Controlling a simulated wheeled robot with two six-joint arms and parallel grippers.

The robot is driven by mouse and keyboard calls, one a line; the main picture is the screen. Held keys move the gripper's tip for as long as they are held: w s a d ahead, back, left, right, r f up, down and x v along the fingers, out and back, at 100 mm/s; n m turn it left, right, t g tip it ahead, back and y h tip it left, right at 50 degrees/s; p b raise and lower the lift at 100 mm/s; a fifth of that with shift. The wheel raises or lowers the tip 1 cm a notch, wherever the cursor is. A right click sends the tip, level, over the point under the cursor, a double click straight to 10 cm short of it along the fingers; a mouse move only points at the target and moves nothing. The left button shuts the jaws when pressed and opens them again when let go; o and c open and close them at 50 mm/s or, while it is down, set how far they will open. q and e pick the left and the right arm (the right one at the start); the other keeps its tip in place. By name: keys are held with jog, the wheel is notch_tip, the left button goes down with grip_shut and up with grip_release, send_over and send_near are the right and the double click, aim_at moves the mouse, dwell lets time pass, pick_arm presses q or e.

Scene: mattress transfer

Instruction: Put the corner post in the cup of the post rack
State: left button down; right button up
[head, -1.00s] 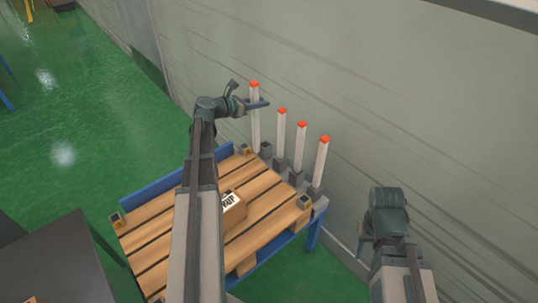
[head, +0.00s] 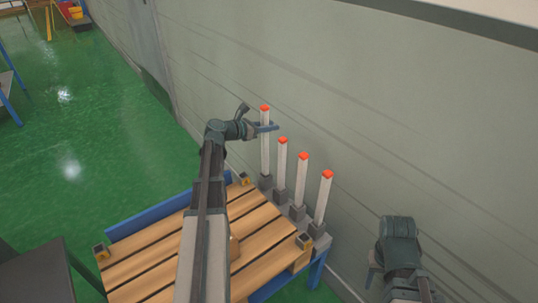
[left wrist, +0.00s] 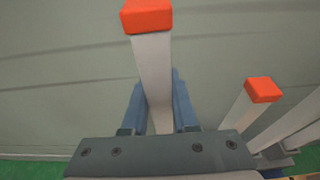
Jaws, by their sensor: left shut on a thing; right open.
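The corner post (head: 265,150) is a pale square post with an orange-red top, standing upright. My left gripper (head: 266,128) is shut on it in its upper part. In the left wrist view the post (left wrist: 153,70) stands between the fingers (left wrist: 158,105). Its lower end meets the leftmost cup (head: 265,183) of the post rack (head: 298,213) in the head view; I cannot tell whether it is fully seated. Three like posts stand in the other cups, the nearest one (head: 282,165) just to the right. My right gripper (head: 375,270) is open and empty, away from the rack.
A wooden pallet (head: 255,222) lies on a blue-framed stand (head: 150,217) in front of the rack, with a box on it mostly hidden behind my left arm. A grey wall (head: 400,150) rises close behind the rack. Green floor is free at left.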

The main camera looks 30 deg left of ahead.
pick_arm(q)
notch_tip(320, 180, down, 7)
jog(key=b, duration=0.6)
pick_arm(e)
notch_tip(320, 180, down, 7)
jog(key=shift+f, duration=0.15)
pick_arm(q)
jog(key=shift+f, duration=0.1)
jog(key=shift+f, duration=0.15)
jog(key=c, duration=0.7)
grip_release()
pick_arm(e)
jog(key=shift+f, duration=0.15)
pick_arm(q)
jog(key=p+v, duration=0.3)
jog(key=v, duration=0.9)
jog(key=shift+s+d, duration=0.1)
pick_arm(e)
notch_tip(320, 180, up, 4)
jog(key=shift+f, duration=0.1)
